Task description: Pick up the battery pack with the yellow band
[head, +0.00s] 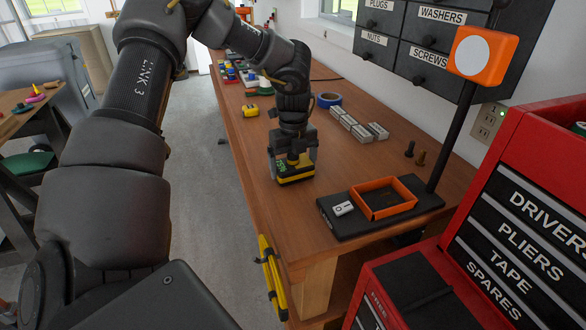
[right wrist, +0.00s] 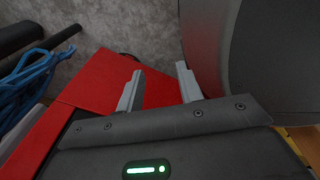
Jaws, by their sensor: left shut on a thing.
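The battery pack with the yellow band (head: 295,180) is dark with a yellow stripe. It is at the front left part of the wooden workbench in the head view. My left gripper (head: 292,158) points down from above and is shut on it, hiding its upper part. I cannot tell whether the pack touches the bench top or is slightly above it. My right gripper (right wrist: 160,75) shows in the right wrist view with its two grey fingers apart and nothing between them.
An orange tray (head: 384,198) and a small white device (head: 343,208) sit on a black base with a post. Behind are grey blocks (head: 357,128), blue tape (head: 329,100) and a yellow tape measure (head: 250,110). A red tool chest (head: 540,150) stands at the right.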

